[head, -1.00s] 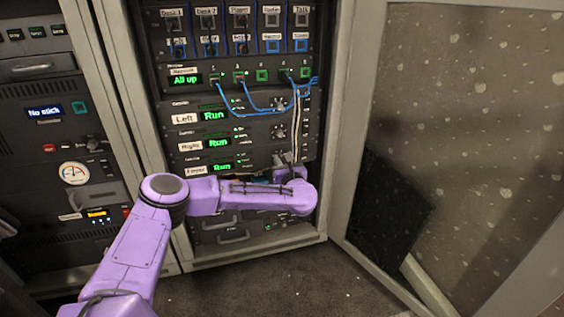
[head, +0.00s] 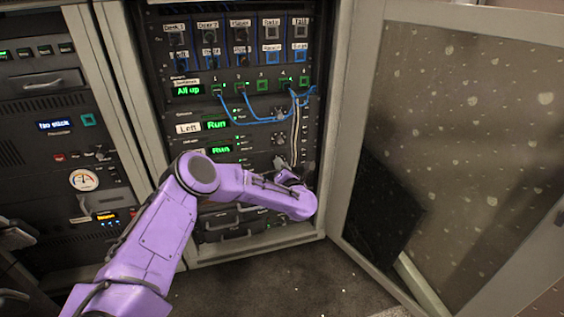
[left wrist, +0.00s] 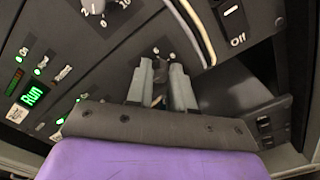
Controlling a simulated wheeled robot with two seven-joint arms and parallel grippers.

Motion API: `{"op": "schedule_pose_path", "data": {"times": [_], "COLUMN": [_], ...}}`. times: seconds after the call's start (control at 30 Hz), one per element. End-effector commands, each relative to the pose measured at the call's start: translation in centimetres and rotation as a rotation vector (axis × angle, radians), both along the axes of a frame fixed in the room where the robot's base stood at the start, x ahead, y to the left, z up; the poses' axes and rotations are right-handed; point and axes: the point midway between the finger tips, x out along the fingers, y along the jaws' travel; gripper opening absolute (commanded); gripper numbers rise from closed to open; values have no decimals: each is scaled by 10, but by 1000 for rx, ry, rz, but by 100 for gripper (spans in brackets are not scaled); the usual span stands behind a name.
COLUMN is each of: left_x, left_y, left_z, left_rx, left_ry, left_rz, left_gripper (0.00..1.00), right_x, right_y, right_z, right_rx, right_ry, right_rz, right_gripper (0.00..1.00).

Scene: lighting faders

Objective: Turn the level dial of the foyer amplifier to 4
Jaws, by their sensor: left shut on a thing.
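The foyer amplifier is mostly behind my purple left arm in the head view. In the left wrist view its front panel (left wrist: 75,75) shows a green "Run" display (left wrist: 33,95) and small green lights. My left gripper (left wrist: 163,88) has its grey fingers at the panel, shut on the level dial, which they almost wholly cover. A few scale marks show just past the fingertips, but I cannot read the dial's setting. In the head view the gripper (head: 305,172) is small and partly hidden by my wrist. My right gripper is not in view.
Above are the Right amplifier (head: 221,149) and the Left amplifier (head: 216,126). Blue patch cables (head: 250,115) and pale cables (head: 294,135) hang close by the dials. An "Off" switch (left wrist: 236,25) is near the gripper. The open rack door (head: 450,130) stands at the right.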

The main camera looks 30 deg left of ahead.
Motion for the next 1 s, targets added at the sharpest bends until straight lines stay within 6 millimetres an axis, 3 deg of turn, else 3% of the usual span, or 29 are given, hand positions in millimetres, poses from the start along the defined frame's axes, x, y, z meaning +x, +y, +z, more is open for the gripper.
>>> {"op": "schedule_pose_path", "data": {"times": [0.4, 1.0], "left_x": [0, 0], "left_y": [0, 0], "left_z": [2, -2], "left_rx": [257, 587], "left_ry": [301, 689], "left_rz": [2, 2], "left_gripper": [0, 0], "right_x": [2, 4], "right_y": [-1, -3], "right_z": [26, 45], "right_rx": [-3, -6], "right_ry": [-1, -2], "right_rz": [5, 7], "right_gripper": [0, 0]}}
